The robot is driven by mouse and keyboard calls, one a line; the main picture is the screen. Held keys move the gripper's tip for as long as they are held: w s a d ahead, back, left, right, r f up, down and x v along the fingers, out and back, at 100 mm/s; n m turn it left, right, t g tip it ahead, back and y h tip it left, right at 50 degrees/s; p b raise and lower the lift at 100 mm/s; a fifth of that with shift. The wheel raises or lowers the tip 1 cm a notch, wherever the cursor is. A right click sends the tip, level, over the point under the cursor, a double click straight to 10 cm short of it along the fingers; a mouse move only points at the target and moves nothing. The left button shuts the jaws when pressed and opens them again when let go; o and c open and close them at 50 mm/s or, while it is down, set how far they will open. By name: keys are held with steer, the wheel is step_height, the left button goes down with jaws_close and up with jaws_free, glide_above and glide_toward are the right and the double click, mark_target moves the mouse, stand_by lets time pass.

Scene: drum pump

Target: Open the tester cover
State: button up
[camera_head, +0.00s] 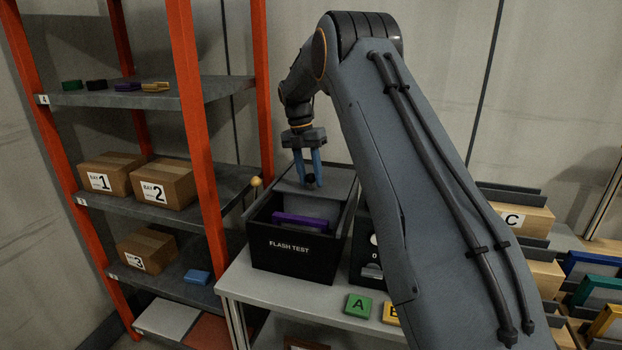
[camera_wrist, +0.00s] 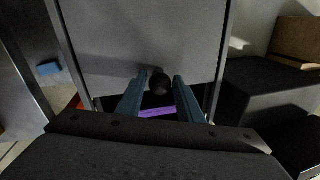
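The tester is a black box (camera_head: 290,249) marked FLASH TEST, standing on the table. Its grey cover (camera_head: 328,205) is tilted up, and the front of the box is open below it. The cover fills the upper middle of the wrist view (camera_wrist: 140,40). A black knob (camera_wrist: 160,84) sits at the cover's edge. A purple item (camera_head: 300,221) lies inside the box and shows below the knob in the wrist view (camera_wrist: 157,112).
An orange-framed shelf (camera_head: 190,130) with boxes stands close on the left. A yellow ball (camera_head: 256,182) is at the box's left side. A dark unit (camera_head: 364,245) stands right of the tester. A green block A (camera_head: 358,305) and a yellow block (camera_head: 391,314) lie in front.

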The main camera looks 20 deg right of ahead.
steer(key=r, duration=0.2)
steer(key=r+b, duration=0.1)
steer(key=r, duration=0.2)
steer(key=w+a+r+b, duration=0.1)
steer(key=r, duration=0.1)
steer(key=shift+r, duration=0.15)
